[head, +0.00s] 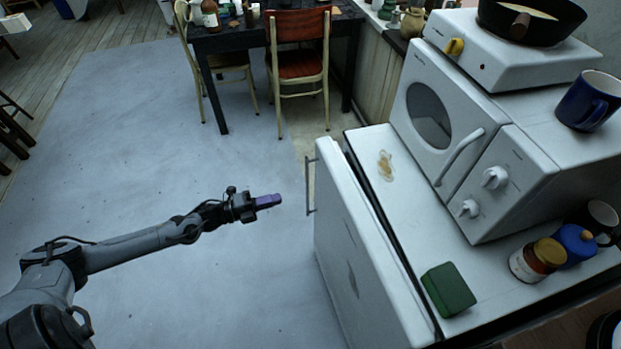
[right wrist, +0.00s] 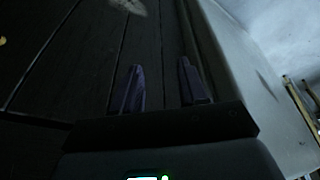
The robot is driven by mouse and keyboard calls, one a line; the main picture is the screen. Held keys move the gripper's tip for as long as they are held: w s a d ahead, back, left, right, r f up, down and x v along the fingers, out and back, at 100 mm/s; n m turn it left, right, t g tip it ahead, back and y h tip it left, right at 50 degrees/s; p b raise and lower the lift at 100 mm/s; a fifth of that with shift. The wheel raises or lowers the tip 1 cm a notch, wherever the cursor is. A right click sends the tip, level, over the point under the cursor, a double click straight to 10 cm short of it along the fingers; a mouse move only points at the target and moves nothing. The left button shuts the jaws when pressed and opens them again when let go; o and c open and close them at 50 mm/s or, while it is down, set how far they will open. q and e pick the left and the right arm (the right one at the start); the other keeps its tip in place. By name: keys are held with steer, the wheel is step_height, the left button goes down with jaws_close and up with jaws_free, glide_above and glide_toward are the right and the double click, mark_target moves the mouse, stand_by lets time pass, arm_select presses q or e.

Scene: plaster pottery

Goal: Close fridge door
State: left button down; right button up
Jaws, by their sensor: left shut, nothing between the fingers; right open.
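The white fridge (head: 400,212) stands at the lower right in the head view. Its door (head: 345,250) faces left, with a thin grey handle (head: 309,186) near the far edge. A dark narrow gap runs between door and body, so the door looks slightly ajar. My left gripper (head: 268,201) has purple fingers, is shut and empty, and points at the door from the left, apart from the handle. My right gripper (right wrist: 163,88) is open and empty in the right wrist view, over dark boards. It is outside the head view.
On the fridge top are a microwave (head: 437,115), a green block (head: 448,289) and a jar (head: 536,260). A dark table (head: 240,38) and red-backed chair (head: 299,65) stand behind. The blue-grey floor (head: 140,140) is clear around my left arm. A pale panel (right wrist: 250,80) lies right of my right gripper.

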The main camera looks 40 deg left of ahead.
arm_select(q)
steer(key=b, duration=0.5)
glide_toward(325, 187)
steer(key=x, duration=0.7)
steer(key=shift+s+d+r, duration=0.1)
steer(key=shift+s+r, duration=0.05)
